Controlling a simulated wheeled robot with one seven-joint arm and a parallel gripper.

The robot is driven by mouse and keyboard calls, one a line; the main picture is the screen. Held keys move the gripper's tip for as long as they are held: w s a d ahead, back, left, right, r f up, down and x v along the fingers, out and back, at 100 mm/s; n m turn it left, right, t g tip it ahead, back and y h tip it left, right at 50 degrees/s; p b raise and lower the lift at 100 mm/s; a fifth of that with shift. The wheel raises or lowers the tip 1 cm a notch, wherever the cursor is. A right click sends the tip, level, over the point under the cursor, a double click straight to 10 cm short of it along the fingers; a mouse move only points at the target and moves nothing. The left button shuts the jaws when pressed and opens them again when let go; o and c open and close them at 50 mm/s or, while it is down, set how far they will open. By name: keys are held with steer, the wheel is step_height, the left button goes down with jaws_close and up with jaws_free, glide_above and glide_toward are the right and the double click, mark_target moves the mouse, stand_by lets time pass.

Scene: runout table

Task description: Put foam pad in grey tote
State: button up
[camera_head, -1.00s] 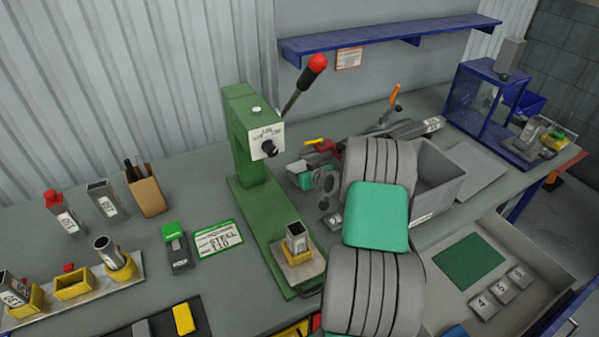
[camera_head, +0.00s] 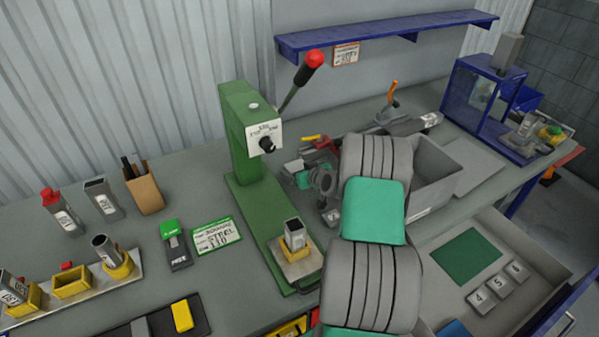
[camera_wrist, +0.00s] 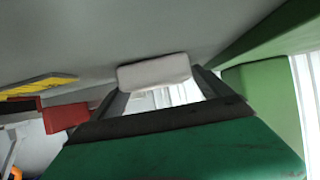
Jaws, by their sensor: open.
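The foam pad looks to be the pale block (camera_wrist: 155,72) in the wrist view, lying on the grey surface by the fingertips. My gripper (camera_wrist: 160,92) is open, with its two dark fingers reaching toward the pad's two ends. I cannot tell whether either finger touches it. The grey tote (camera_head: 452,160) stands on the bench behind and right of my arm in the head view. Its left part is hidden by my arm. The foam pad is not clearly seen in the head view, where my arm covers that area.
A green press (camera_head: 247,150) with a red-knobbed lever stands left of my arm. A red and yellow item (camera_wrist: 65,115) lies left in the wrist view. An orange-handled clamp (camera_head: 390,105) stands behind. An open drawer (camera_head: 535,250) is at front right.

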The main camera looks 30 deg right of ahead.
steer(key=b+v, duration=0.2)
steer(key=v, duration=0.9)
steer(key=shift+s+r, duration=0.15)
steer(key=shift+s, duration=0.05)
steer(key=shift+o, duration=0.5)
steer(key=shift+s+r, duration=0.15)
steer(key=w+g+b, duration=0.1)
steer(key=w, duration=0.1)
steer(key=w+g+b, duration=0.1)
steer(key=w+g, duration=0.1)
steer(key=w+f+n+g+y+b, duration=0.1)
steer(key=w, duration=0.1)
steer(key=shift+b, duration=0.3)
steer(key=r+g, duration=0.1)
steer(key=w+g+b, duration=0.1)
steer(key=w+r+m+g, duration=0.1)
steer(key=shift+w+a+r+g+h+b, duration=0.1)
steer(key=shift+w+r+g+h+b, duration=0.1)
steer(key=shift+r+g+h+b, duration=0.15)
steer(key=x, duration=0.2)
steer(key=p+x, duration=0.1)
steer(key=x, duration=0.1)
steer(key=p+x, duration=0.1)
steer(key=x, duration=0.1)
steer(key=shift+w+d+f, duration=0.15)
steer(key=shift+w+d, duration=0.15)
steer(key=shift+w+f, duration=0.15)
steer(key=shift+f, duration=0.2)
steer(key=shift+f+b, duration=0.3)
